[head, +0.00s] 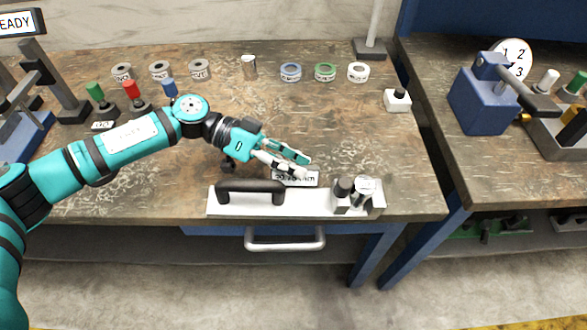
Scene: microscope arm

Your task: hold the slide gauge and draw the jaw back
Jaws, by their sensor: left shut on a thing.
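The slide gauge (320,201) lies along the front edge of the wooden bench, with a long white base. A black bar handle (250,186) stands on its left part. At its right end is a block with a black knob (344,186) and a round pale part (364,187). A small readout plate (297,179), seeming to read 20.75 mm, shows behind the base. My left gripper (306,168) is at the gauge's back side, its fingers overlapping the readout plate. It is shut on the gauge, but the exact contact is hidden. My right gripper is not in view.
Several rolls and cylinders (290,72) line the back of the bench. Colored knobs (131,90) stand at the left, a white block with a black knob (397,100) at the right. A drawer handle (285,240) sticks out below the front edge. The bench's middle right is clear.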

